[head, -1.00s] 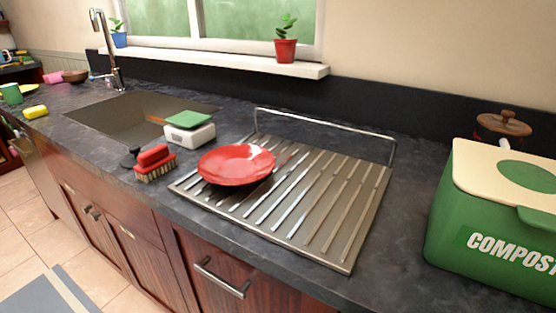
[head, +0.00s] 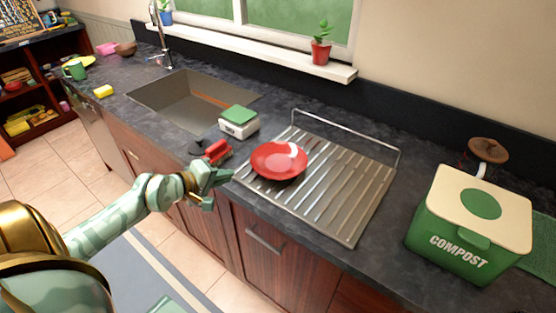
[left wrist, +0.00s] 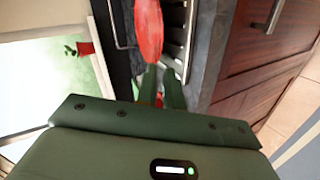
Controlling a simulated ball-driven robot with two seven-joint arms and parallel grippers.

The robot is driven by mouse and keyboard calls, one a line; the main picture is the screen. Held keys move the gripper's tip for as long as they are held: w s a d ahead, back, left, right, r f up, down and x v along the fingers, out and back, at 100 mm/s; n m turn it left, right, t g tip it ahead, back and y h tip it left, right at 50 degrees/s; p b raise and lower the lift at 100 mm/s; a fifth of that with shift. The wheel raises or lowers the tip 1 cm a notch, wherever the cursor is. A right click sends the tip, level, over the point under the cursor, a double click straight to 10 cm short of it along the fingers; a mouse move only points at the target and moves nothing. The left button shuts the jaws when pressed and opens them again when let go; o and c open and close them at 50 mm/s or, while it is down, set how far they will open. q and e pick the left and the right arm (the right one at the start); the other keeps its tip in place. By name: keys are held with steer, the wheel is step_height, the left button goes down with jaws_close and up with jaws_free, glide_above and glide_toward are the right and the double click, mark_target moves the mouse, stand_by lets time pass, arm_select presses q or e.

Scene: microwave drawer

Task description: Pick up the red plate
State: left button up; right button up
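The red plate (head: 278,158) lies on the left part of the ribbed metal drying rack (head: 345,212) beside the sink. My left gripper (head: 218,190) is open and empty at the counter's front edge, left of the plate and apart from it. In the left wrist view, the plate (left wrist: 148,30) shows nearly edge-on beyond the green fingertips (left wrist: 161,80), and a bit of red shows between the fingers. My right gripper is not in view.
A red brush (head: 217,152) lies close to my left gripper, with a green-topped white scale (head: 239,122) behind it. The sink (head: 190,98) is at left. A green compost bin (head: 472,222) stands at right. A thin metal rail (head: 350,135) runs behind the rack.

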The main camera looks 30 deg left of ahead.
arm_select(q)
steer(key=b, duration=0.1)
glide_toward(256, 175)
steer(key=w, duration=0.3)
steer(key=shift+w+d+r, duration=0.25)
steer(key=shift+d+r, duration=0.15)
steer(key=b+x, duration=0.1)
steer(key=x, duration=0.4)
steer(key=shift+w, duration=0.35)
jaws_close()
